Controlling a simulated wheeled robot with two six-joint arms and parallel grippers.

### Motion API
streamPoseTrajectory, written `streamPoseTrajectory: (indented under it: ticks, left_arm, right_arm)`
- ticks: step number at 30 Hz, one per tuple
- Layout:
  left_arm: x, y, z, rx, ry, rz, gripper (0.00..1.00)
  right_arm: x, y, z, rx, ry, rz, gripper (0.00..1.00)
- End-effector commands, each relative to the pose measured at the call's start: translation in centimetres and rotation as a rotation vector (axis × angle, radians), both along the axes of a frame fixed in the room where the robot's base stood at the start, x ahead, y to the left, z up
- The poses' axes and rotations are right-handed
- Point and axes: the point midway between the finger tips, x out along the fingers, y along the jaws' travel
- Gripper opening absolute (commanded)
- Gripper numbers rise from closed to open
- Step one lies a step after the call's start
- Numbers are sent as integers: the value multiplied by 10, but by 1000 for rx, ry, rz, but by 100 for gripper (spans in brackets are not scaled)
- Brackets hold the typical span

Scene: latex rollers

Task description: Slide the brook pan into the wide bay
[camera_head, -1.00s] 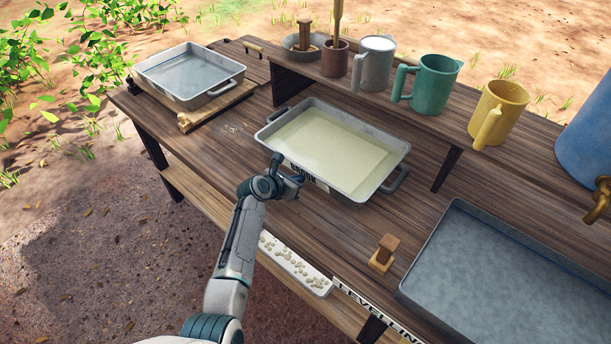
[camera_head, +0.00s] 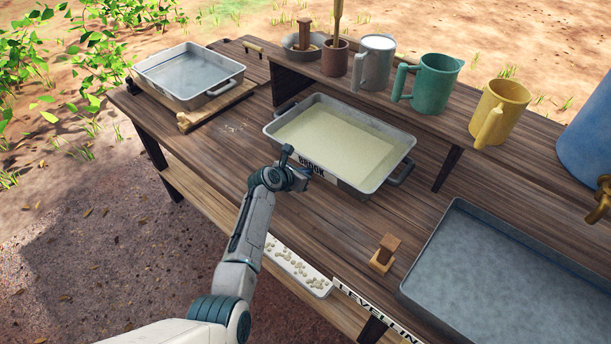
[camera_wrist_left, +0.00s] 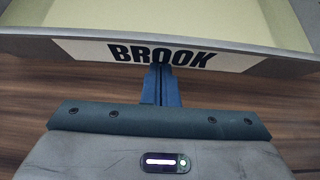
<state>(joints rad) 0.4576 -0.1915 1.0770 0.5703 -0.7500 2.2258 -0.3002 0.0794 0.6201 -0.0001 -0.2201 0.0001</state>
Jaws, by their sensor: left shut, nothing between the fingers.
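The brook pan (camera_head: 345,143) is a grey metal tray holding pale cream liquid, with a handle at each end. Its white front label reading BROOK (camera_wrist_left: 160,54) faces me. The pan sits on the bench with its far rim close to the shelf's front edge; I cannot tell if any of it is beneath. A wide bay (camera_head: 432,150) opens under the shelf between dark supports, mostly hidden behind the pan. My left gripper (camera_head: 304,174) is shut and empty, its blue fingertips (camera_wrist_left: 161,84) at the label's middle, seemingly touching it. My right gripper is not in view.
The raised shelf (camera_head: 450,121) carries a grey jug (camera_head: 373,66), green jug (camera_head: 432,84) and yellow jug (camera_head: 498,112). Another pan (camera_head: 190,77) stands at left. A large empty tray (camera_head: 500,275) and small wooden block (camera_head: 384,254) are at right. Bare bench lies left of the pan.

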Motion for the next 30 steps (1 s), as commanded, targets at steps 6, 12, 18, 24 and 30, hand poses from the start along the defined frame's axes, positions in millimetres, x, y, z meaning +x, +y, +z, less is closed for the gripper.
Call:
streamPoseTrajectory:
  ticks: [6,12,18,24,30]
  left_arm:
    - [10,-8,3,-5,-5,1,0]
    - [19,-16,3,-5,-4,0,0]
    - [28,-22,2,-5,-5,1,0]
    - [32,-26,3,-4,-3,1,0]
    - [32,-26,3,-4,-3,1,0]
  right_arm:
    - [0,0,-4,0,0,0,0]
    - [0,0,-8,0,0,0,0]
    - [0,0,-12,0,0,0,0]
    - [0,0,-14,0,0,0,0]
    - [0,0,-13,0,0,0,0]
